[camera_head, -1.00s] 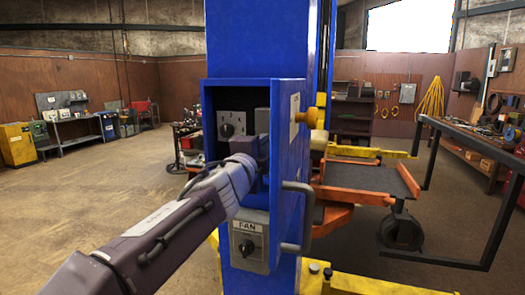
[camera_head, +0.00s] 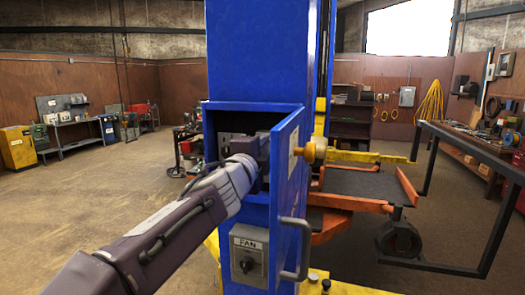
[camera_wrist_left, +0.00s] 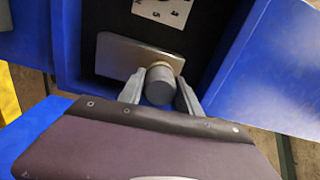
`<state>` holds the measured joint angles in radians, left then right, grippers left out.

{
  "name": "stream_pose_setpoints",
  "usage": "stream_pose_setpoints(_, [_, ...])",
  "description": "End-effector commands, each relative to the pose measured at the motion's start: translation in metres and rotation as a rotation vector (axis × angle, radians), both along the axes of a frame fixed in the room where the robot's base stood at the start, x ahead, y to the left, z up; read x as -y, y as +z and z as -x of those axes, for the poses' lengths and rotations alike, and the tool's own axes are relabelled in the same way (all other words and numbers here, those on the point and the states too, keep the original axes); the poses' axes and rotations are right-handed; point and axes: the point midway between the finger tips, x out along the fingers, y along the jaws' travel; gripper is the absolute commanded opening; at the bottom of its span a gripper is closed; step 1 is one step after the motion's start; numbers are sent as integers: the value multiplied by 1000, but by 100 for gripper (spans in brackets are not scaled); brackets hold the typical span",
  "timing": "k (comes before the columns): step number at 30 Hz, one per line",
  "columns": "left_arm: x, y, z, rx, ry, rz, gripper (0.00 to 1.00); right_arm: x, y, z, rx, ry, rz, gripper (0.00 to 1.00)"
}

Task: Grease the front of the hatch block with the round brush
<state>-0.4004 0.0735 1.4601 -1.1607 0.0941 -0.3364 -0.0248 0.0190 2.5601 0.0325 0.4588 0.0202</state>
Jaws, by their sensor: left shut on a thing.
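My left gripper (camera_head: 248,160) reaches into an open hatch box on the blue column. In the left wrist view its two fingers (camera_wrist_left: 158,92) are shut on a grey round piece with a tan band, apparently the round brush (camera_wrist_left: 159,84). A pale metal block, apparently the hatch block (camera_wrist_left: 125,55), lies right behind it inside the hatch. The brush's far end is hidden, so I cannot tell whether it touches the block. In the head view the gripper covers the brush and much of the hatch inside. My right gripper is not in view.
A grey FAN switch box (camera_head: 248,257) is below. A numbered white panel (camera_wrist_left: 163,10) is inside the hatch. The floor at left is clear.

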Motion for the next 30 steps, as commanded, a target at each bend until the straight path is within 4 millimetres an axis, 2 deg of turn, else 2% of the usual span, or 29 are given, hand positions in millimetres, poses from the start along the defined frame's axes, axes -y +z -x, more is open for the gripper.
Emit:
stream_pose_setpoints(3, [0, 19, 0, 5, -1, 2, 8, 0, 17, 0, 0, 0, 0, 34])
stream_pose_setpoints(9, [0, 37, -1, 4, -1, 1, 8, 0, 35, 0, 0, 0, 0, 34])
stream_pose_setpoints(19, [1, 29, -3, 2, -1, 1, 8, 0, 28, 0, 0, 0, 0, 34])
stream_pose_setpoints(27, [1, -2, -3, 0, 0, 0, 8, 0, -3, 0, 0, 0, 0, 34])
stream_pose_setpoints(30, [1, -6, -2, 0, 0, 0, 8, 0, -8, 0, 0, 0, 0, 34])
